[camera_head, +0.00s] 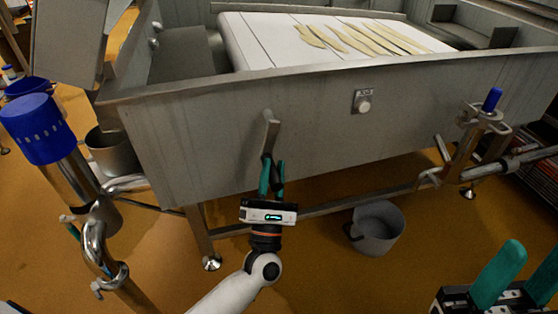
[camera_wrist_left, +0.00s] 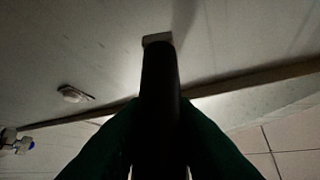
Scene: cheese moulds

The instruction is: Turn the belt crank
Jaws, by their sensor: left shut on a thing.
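The belt crank (camera_head: 270,133) is on the front wall of the grey metal vat, with a pale metal arm and a dark handle hanging at its lower end. My left gripper (camera_head: 272,170) is shut on the handle from below, its teal fingers on either side. In the left wrist view the dark handle (camera_wrist_left: 160,85) stands between the fingers, and the pale crank arm (camera_wrist_left: 157,39) shows at its far end. The white belt (camera_head: 250,42) lies in the vat with several pale strips on it. My right gripper (camera_head: 530,262) is open and empty at the lower right.
A labelled knob (camera_head: 363,101) is on the vat wall right of the crank. A grey bucket (camera_head: 378,230) stands on the floor below. A blue-capped pipe (camera_head: 38,128) is at left, and a blue-handled valve (camera_head: 490,102) is at right. The floor before the vat is mostly clear.

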